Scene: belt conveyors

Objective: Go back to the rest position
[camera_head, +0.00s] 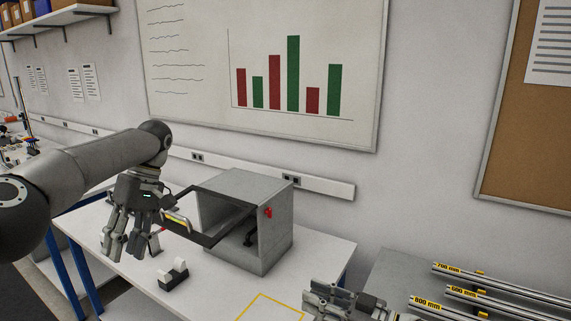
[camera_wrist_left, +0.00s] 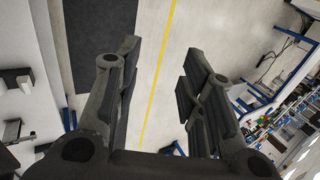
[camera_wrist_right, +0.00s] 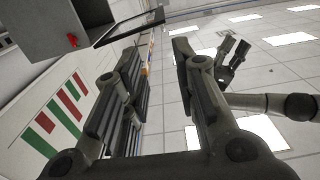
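My left gripper (camera_head: 122,243) hangs over the left part of the white table, fingers pointing down. In the left wrist view (camera_wrist_left: 152,85) its fingers are apart with only floor visible between them. My right gripper (camera_head: 318,302) is low at the bottom of the head view, by the table's front right part. In the right wrist view (camera_wrist_right: 158,85) its fingers are apart and nothing is between them. Both grippers are empty. My left arm and hand also show at the right of the right wrist view.
A grey box (camera_head: 272,238) with its door (camera_head: 210,236) swung open stands on the white table (camera_head: 318,262), close to my left gripper. A tape dispenser (camera_head: 173,275) sits in front. Metal rods (camera_head: 500,281) lie on a rack at the right. A whiteboard (camera_head: 200,110) hangs behind.

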